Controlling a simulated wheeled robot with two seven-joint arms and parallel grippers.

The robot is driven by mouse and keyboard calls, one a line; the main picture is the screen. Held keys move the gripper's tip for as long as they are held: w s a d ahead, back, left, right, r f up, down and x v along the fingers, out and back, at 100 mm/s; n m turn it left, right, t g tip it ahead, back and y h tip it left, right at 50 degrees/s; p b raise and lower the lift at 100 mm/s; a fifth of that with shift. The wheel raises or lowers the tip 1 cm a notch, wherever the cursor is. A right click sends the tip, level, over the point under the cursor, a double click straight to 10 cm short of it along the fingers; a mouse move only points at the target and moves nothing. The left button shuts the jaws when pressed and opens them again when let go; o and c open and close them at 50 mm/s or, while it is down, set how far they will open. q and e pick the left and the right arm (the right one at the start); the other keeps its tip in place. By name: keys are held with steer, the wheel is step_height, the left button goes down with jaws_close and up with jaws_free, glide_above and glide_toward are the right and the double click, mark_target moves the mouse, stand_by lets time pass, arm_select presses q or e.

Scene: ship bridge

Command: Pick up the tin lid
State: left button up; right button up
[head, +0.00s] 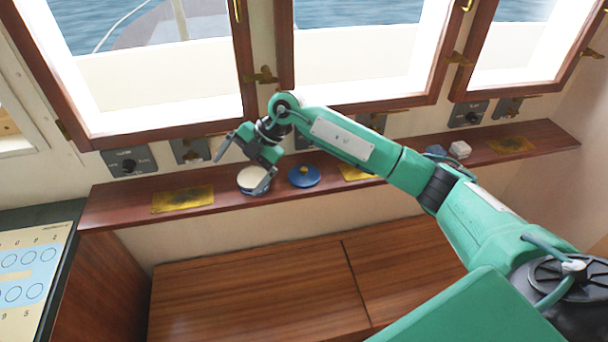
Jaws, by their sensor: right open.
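My left gripper is not in view.
Yellow patches (183,198) lie on the shelf. A small white block (460,149) and a blue-grey thing (435,150) sit at its right. Window frames (262,60) and switch boxes (130,162) stand behind. A wooden bench top (250,295) below is clear.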

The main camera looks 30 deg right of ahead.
steer(key=w+d+r+m+h, duration=0.15)
steer(key=d+h, duration=0.25)
steer(key=d, duration=0.6)
steer(key=m+g+h+p, duration=0.1)
steer(key=m+h+p, duration=0.2)
steer(key=h, duration=0.1)
glide_above(305, 168)
steer(key=f, duration=0.5)
steer(key=shift+w+d+f, duration=0.15)
steer(key=shift+w+f, duration=0.1)
steer(key=shift+f, duration=0.6)
steer(key=f+p, duration=0.2)
steer(key=f, duration=0.1)
steer(key=shift+s+f, duration=0.15)
steer(key=shift+s, duration=0.05)
steer(key=shift+f, duration=0.6)
steer(key=c, duration=0.7)
steer(key=shift+r, duration=0.1)
steer(key=shift+c, duration=0.2)
